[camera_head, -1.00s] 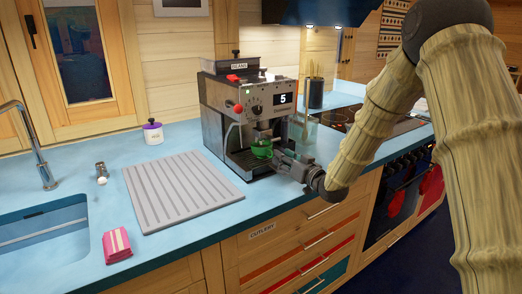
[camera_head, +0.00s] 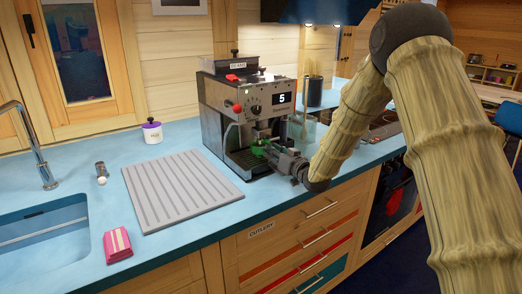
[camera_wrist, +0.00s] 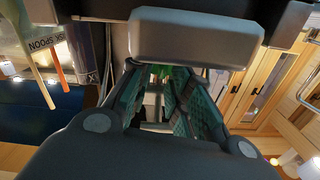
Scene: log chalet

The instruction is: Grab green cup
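The green cup (camera_head: 258,148) sits at the drip tray area of the coffee machine (camera_head: 248,108), under its spout. My gripper (camera_head: 266,151) comes in from the right, with its fingertips at the cup, and partly hides it. In the wrist view, my gripper's two teal-padded fingers (camera_wrist: 160,80) stand apart. A bit of the green cup (camera_wrist: 158,69) shows between their far ends. Whether the pads touch the cup is too small to tell.
A ribbed grey drying mat (camera_head: 180,190) lies left of the machine. A clear container (camera_head: 302,130) stands close to its right.

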